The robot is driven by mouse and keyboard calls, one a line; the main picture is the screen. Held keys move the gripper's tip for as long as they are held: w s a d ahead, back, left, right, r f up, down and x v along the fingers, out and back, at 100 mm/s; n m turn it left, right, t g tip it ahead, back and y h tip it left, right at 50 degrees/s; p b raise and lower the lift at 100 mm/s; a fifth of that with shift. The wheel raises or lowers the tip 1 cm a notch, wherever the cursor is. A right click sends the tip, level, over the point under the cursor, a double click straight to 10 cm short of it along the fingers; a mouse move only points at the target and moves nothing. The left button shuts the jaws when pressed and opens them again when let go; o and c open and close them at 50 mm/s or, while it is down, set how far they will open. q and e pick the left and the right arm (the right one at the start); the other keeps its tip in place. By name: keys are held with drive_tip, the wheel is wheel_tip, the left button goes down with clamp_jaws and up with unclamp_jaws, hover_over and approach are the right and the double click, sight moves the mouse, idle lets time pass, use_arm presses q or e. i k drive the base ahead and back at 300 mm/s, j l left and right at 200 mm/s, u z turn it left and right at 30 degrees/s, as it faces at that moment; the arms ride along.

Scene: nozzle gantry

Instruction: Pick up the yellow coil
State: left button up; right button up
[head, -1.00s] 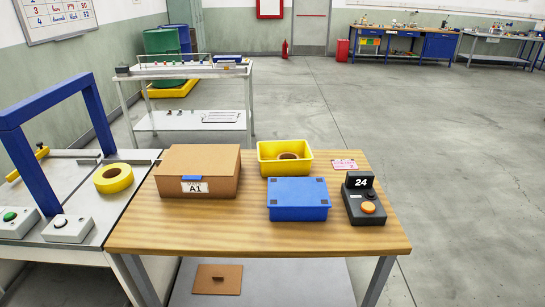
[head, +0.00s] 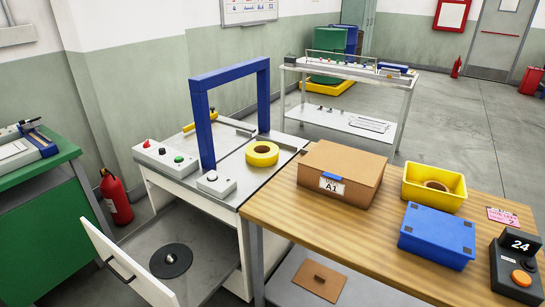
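The yellow coil (head: 262,149) is a flat ring in the head view. Neither of my grippers shows in the view.
A cardboard box (head: 342,165), a yellow bin (head: 450,201) holding a brown ring, a blue case (head: 437,235) and a black "24" device (head: 516,262) stand on the wooden table (head: 375,249).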

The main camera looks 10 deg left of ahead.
sight(258, 154)
drive_tip(key=i+j+u, duration=0.2)
drive_tip(key=i+j, duration=0.45)
drive_tip(key=i, duration=0.2)
